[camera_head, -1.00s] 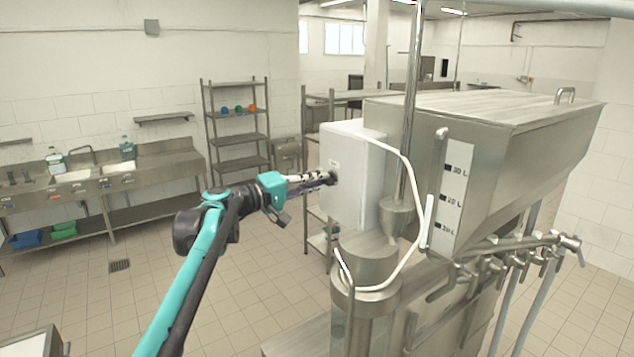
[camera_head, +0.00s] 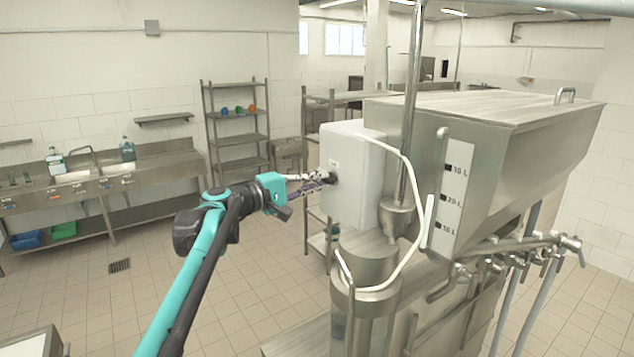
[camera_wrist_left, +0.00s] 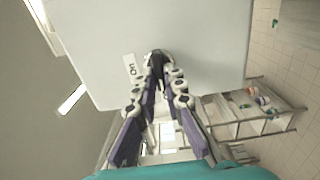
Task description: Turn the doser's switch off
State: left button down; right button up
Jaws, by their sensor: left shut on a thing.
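The doser's control box (camera_head: 352,175) is a white-grey box mounted beside the steel hopper, in the middle of the head view. Its black switch (camera_head: 332,178) sits on the face turned towards my left arm. My left gripper (camera_head: 325,180) reaches the switch from the left, its fingertips at the knob. In the left wrist view the box face (camera_wrist_left: 180,50) fills the top, and the gripper (camera_wrist_left: 160,75) is shut on the dark switch knob (camera_wrist_left: 158,56). A small label reading "ON" (camera_wrist_left: 131,70) is beside it. Most of the knob is hidden between the fingertips. My right gripper is not in view.
The steel hopper (camera_head: 540,130) with a litre scale stands right of the box. A white cable (camera_head: 415,190) loops from the box down to the steel cylinder (camera_head: 365,300). Shelving (camera_head: 238,142) and a sink counter (camera_head: 100,180) stand well behind. Open floor lies on the left.

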pick_arm(q)
jog(key=c, duration=1.6)
grip_release()
jog(key=v, duration=1.2)
